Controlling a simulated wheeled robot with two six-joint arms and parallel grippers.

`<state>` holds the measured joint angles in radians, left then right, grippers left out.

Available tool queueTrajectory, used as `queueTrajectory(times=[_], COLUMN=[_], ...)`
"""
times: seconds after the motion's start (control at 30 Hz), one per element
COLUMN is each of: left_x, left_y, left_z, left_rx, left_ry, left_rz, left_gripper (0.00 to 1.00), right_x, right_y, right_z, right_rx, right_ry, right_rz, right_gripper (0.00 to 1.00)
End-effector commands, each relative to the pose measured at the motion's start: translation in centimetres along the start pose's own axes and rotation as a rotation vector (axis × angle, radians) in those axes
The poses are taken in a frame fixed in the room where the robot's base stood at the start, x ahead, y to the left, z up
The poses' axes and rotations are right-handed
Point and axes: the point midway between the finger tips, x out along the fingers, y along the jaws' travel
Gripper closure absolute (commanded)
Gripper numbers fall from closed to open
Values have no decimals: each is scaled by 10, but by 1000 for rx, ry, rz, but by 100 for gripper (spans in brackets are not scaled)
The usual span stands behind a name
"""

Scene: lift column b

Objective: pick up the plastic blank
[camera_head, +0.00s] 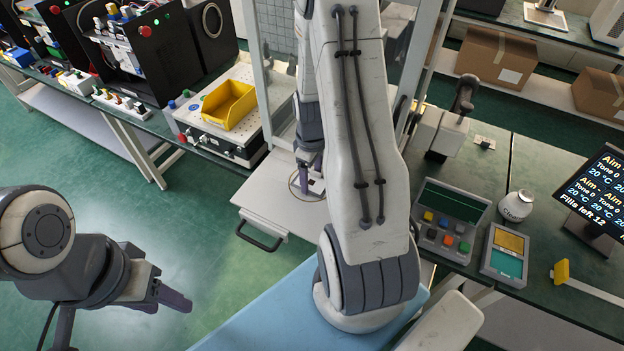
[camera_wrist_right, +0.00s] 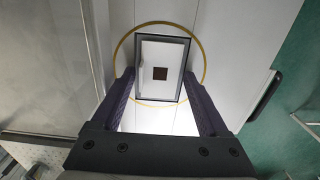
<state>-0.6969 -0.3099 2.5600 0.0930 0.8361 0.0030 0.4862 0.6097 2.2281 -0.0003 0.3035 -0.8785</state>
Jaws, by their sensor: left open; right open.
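The plastic blank looks to be a white rectangular plate (camera_wrist_right: 150,54) with a dark square at its middle and a dark frame around it. It lies inside a thin yellow ring on a white pull-out tray (camera_head: 262,207). My right gripper (camera_wrist_right: 158,76) is open, with its dark purple fingers on either side of the plate's near part; I cannot tell whether they touch it. In the head view my right gripper (camera_head: 304,178) points down over the tray, and its arm covers much of the scene. My left gripper (camera_head: 174,297) is open and empty over the green floor.
A frame post and glass panel stand beside the tray. The tray has a dark handle (camera_head: 260,238) in front. A yellow bin (camera_head: 229,104) stands behind left. A button panel (camera_head: 450,220) and white jar (camera_head: 516,206) stand on the right bench.

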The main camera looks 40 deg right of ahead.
Motion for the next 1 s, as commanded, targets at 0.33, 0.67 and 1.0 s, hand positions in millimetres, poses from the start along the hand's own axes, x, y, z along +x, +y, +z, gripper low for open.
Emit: queueTrajectory(times=[0.33, 0.67, 1.0], left_x=[0, -3, -22], left_y=[0, 0, 2], left_z=[0, 0, -1], left_rx=[0, 0, 3], left_ry=[0, 0, 0], left_rz=[0, 0, 0], left_gripper=[50, 50, 50], right_x=[0, -4, -25], right_y=[0, 0, -4], right_z=[0, -1, -5], right_rx=[0, -1, -10], right_ry=[0, 0, 0], right_rz=[0, 0, 0], right_gripper=[90, 91, 91])
